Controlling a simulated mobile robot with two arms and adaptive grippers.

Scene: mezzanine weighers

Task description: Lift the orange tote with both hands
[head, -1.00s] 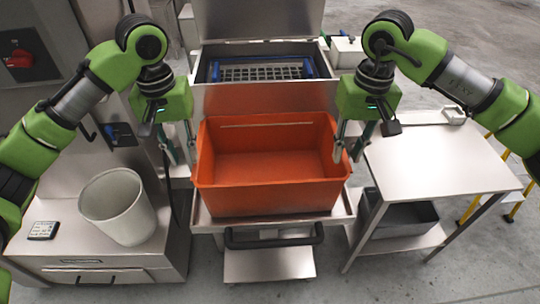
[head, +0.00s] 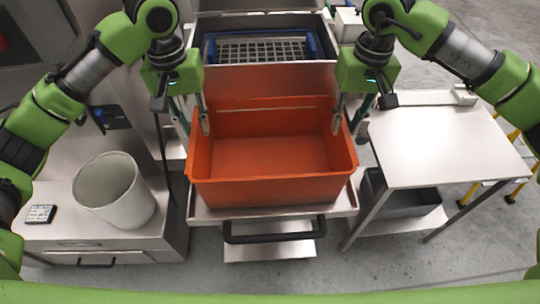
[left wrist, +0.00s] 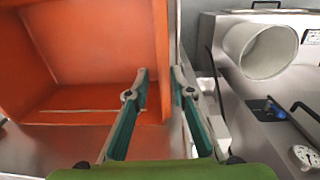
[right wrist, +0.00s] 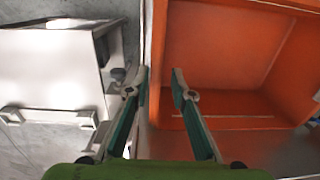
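The orange tote (head: 265,192) is open and empty and sits upright on a metal trolley (head: 212,213). My left gripper (head: 190,121) is at the tote's left wall, towards its far end. Its fingers are apart, one inside the tote and one outside; the left wrist view shows the wall's edge between the fingertips (left wrist: 160,82). My right gripper (head: 350,117) is at the right wall in the same way, with the wall's edge between its parted fingertips (right wrist: 156,80) in the right wrist view. Whether either finger touches the wall is unclear.
A metal bin with a grey grid (head: 262,49) stands behind the tote. A metal side table (head: 440,145) is close on the right, with a dark crate (head: 405,200) below. A pale bucket (head: 115,192) and a small display (head: 41,214) are on the left cabinet.

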